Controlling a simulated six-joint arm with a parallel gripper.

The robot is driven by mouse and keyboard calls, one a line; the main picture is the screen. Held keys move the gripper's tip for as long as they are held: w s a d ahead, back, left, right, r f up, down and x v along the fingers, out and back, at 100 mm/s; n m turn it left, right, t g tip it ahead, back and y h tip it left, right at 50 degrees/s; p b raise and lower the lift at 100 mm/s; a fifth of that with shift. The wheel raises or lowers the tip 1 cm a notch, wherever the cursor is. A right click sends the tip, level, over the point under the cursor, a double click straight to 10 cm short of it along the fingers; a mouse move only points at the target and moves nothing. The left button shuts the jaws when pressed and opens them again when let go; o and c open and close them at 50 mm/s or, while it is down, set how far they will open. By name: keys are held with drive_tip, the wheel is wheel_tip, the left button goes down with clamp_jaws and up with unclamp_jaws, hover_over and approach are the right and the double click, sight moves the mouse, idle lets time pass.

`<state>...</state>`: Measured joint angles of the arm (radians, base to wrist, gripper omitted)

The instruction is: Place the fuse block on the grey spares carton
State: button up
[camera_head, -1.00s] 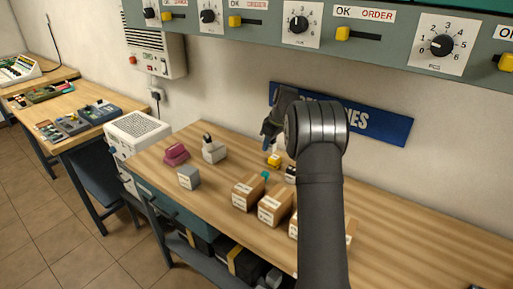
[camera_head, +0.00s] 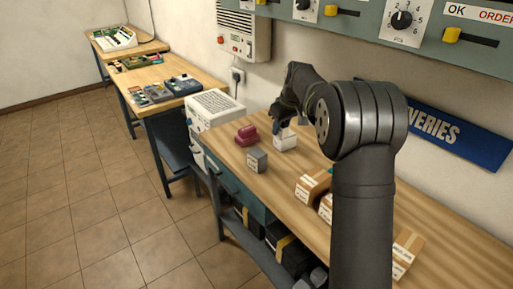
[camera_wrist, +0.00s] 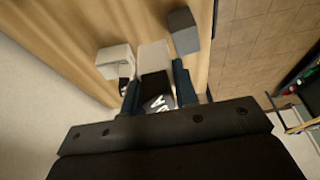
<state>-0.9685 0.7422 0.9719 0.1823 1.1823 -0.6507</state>
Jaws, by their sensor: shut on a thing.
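My gripper (camera_wrist: 156,92) is shut on a block (camera_wrist: 156,88) with a black face and white lettering, apparently the fuse block; a pale part shows just beyond that face. In the head view my gripper (camera_head: 281,125) is above the bench's left part, behind the grey carton, and what it holds is mostly hidden. The grey carton (camera_head: 257,160) stands on the bench near its front edge, with a pale label on its side. In the wrist view the carton (camera_wrist: 183,32) is beyond and right of the held block, its visible top bare.
A white block (camera_head: 285,142) stands near my gripper, and a dark red object (camera_head: 246,136) lies left of it. Brown cartons (camera_head: 312,186) stand further right. A wall panel with knobs (camera_head: 402,20) hangs above. Bench (camera_head: 285,184) is clear between grey and brown cartons.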

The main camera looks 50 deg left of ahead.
hover_over(254, 150)
drive_tip(key=d, duration=0.1)
wheel_tip(254, 150, down, 6)
drive_tip(key=shift+w+r, duration=0.1)
drive_tip(key=shift+r, duration=0.15)
drive_tip(key=shift+f, duration=2)
drive_tip(key=o, duration=1)
drive_tip(key=shift+f, duration=0.15)
drive_tip(key=shift+o, duration=0.2)
drive_tip(key=v, duration=1.2)
